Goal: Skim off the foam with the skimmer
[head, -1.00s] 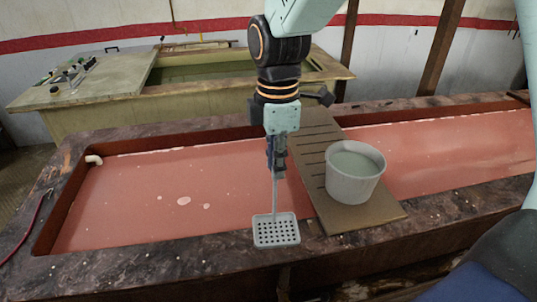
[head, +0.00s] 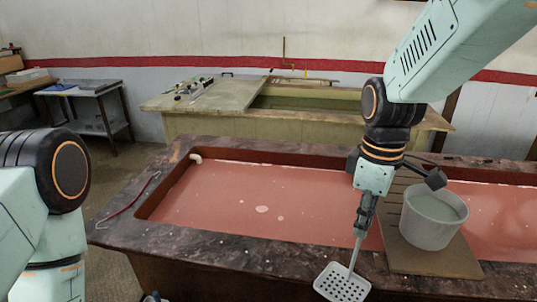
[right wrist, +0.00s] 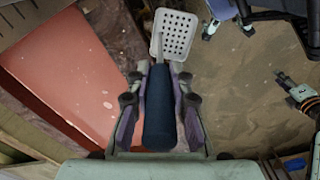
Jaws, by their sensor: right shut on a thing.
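The skimmer (head: 343,283), a pale square plate with holes on a thin rod, hangs tilted just in front of the vat's near rim. My right gripper (head: 364,215) is shut on its dark blue handle (right wrist: 160,110). In the right wrist view, the plate (right wrist: 174,35) shows over the floor, outside the vat. Pale foam patches (head: 262,209) float on the pink liquid (head: 225,200) in the long vat. My left arm shows at the left; what looks like its gripper (right wrist: 283,80) is small at the right wrist view's right edge, its jaws unclear.
A whitish bucket (head: 428,232) of greyish liquid stands on a slatted board (head: 410,258) laid across the vat. The vat has a wide dark rim (head: 240,247). A second vat (head: 300,125) stands behind, and a small table (head: 88,92) at the back left.

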